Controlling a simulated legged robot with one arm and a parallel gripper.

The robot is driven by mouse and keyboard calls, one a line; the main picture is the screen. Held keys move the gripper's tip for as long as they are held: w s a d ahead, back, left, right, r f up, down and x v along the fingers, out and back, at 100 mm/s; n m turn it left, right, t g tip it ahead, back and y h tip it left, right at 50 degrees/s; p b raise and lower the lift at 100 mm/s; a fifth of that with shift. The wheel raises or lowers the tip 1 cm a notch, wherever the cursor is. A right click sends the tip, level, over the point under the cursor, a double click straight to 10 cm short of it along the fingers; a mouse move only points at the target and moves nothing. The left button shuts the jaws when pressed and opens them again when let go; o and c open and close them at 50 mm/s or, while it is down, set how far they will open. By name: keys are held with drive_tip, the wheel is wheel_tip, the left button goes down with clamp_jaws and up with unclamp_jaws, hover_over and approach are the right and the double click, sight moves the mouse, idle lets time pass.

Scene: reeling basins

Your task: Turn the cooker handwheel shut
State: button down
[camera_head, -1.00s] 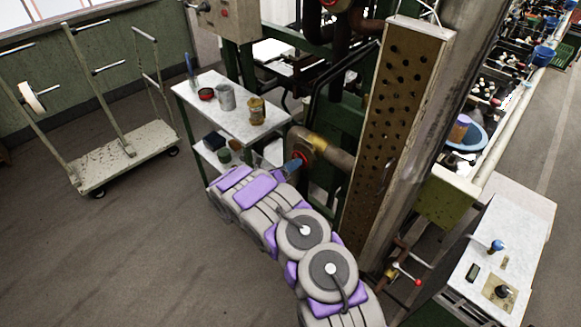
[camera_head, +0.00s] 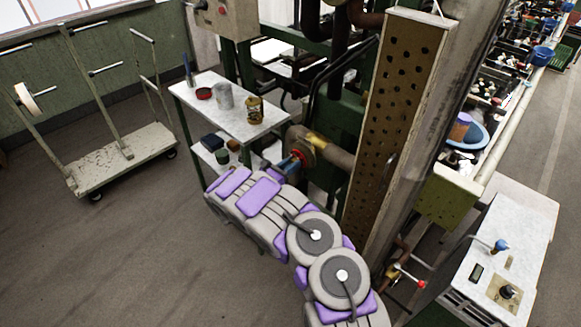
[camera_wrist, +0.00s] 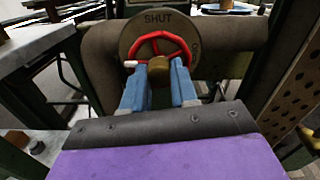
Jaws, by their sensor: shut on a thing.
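The cooker handwheel (camera_wrist: 160,40) is a red spoked ring in front of a round plate (camera_wrist: 186,21) marked "SHUT" at its top, with further lettering at its right edge. A brown hub (camera_wrist: 158,68) sits at the wheel's lower middle. My gripper (camera_wrist: 158,78) has blue fingers, one on each side of the hub, and is shut on the wheel; the exact contact is partly hidden. In the head view the red handwheel (camera_head: 309,158) shows at the pipe, with my gripper (camera_head: 291,163) at it. A pale knob (camera_wrist: 131,64) shows at the wheel's left side.
A white-topped table (camera_head: 230,113) with tins stands left of the pipe (camera_head: 335,154). A perforated panel (camera_head: 392,110) on a metal column rises close to the right of my arm. A trolley (camera_head: 125,160) stands at far left. The floor (camera_head: 110,260) at left is clear.

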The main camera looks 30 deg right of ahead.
drive_tip(key=m, duration=1.7)
drive_tip(key=shift+m, duration=0.4)
drive_tip(key=c, duration=1)
unclamp_jaws()
drive_tip(key=shift+a, duration=0.1)
drive_tip(key=v, duration=0.7)
